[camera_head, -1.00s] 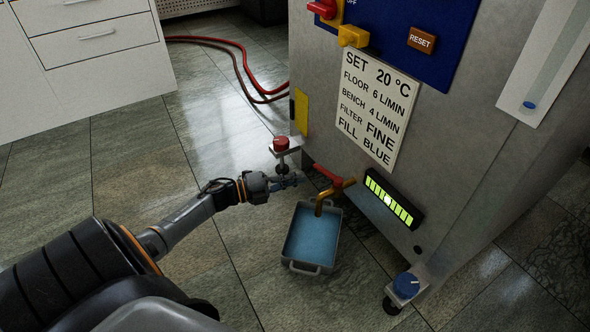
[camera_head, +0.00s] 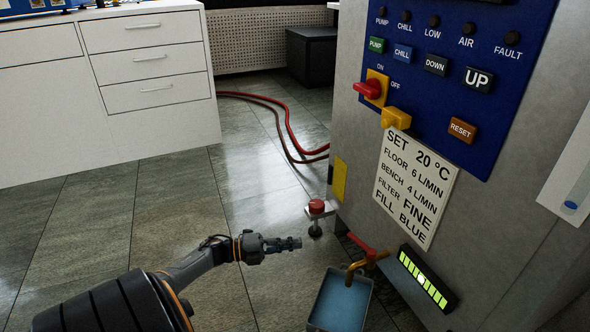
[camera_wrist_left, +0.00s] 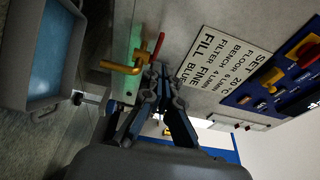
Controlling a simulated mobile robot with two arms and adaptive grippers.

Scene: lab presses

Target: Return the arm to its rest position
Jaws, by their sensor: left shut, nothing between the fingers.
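My left gripper (camera_head: 290,244) comes in from the lower left in the head view, with its fingers shut and empty. It is in the air left of the brass tap (camera_head: 368,262) with the red lever, apart from it. In the left wrist view the gripper's fingers (camera_wrist_left: 158,72) point toward the machine, close to the tap (camera_wrist_left: 124,67) in the picture. A grey tray (camera_head: 312,326) of blue liquid stands on the floor under the tap, cut off by the lower edge. My right gripper is not in view.
The grey machine (camera_head: 330,232) fills the right side, with a blue control panel (camera_head: 450,110) and a white label (camera_head: 413,189). White drawers (camera_head: 150,67) and red hoses (camera_head: 293,140) are behind. The tiled floor at left is clear.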

